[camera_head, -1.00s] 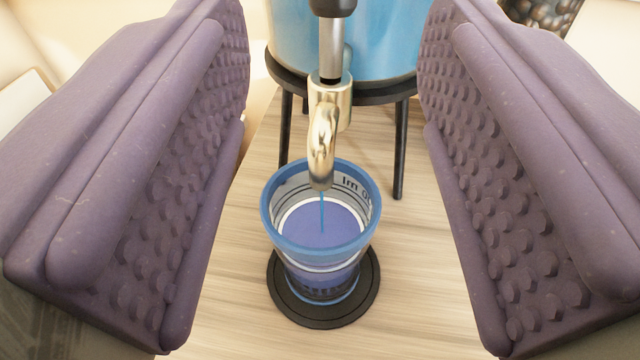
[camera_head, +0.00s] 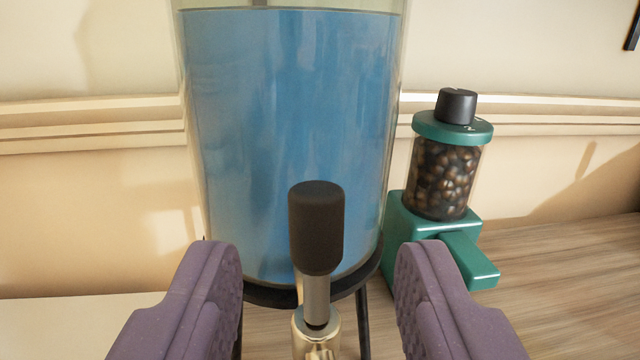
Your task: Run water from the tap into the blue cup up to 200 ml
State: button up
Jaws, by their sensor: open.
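The tap (camera_head: 315,335) is gold-coloured and has a lever with a black handle (camera_head: 316,228) that stands upright. It sits at the front of a large clear dispenser (camera_head: 290,130) filled with blue water. My gripper (camera_head: 318,275) is open, with one purple ridged finger on each side of the tap lever. Neither finger visibly touches the lever. The tap's spout and the blue cup are below the picture and out of sight, so I cannot tell whether water is running now.
The dispenser rests on a black stand (camera_head: 365,285) with legs. A green coffee grinder (camera_head: 440,225) with a jar of beans stands to the right on the wooden surface (camera_head: 570,290). A wall with a moulding is behind.

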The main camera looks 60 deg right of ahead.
aim_at(309, 190)
jog(key=x, duration=0.4)
jog(key=shift+w+d+b, duration=0.1)
jog(key=shift+d+b, duration=0.05)
jog(key=shift+b, duration=0.2)
jog(key=shift+c, duration=0.2)
grip_shut()
jog(key=p, duration=0.1)
jog(key=r+y+p, duration=0.1)
jog(key=p, duration=0.1)
jog(key=shift+w+d+g, duration=0.2)
jog(key=shift+d+g, duration=0.05)
jog(key=shift+g, duration=0.15)
jog(key=shift+w+d+g+y+p, duration=0.2)
jog(key=shift+g+y+p, duration=0.15)
jog(key=shift+p, duration=0.6)
jog(key=p, duration=0.1)
jog(key=g+y+p, duration=0.1)
jog(key=shift+w+d+f+n+p, duration=0.15)
jog(key=shift+w+d+n+p, duration=0.1)
jog(key=shift+w+n+p, duration=0.1)
jog(key=shift+d+f+y+p, duration=0.1)
jog(key=shift+f+y+p, duration=0.2)
jog(key=shift+y+p, duration=0.05)
jog(key=shift+f, duration=0.1)
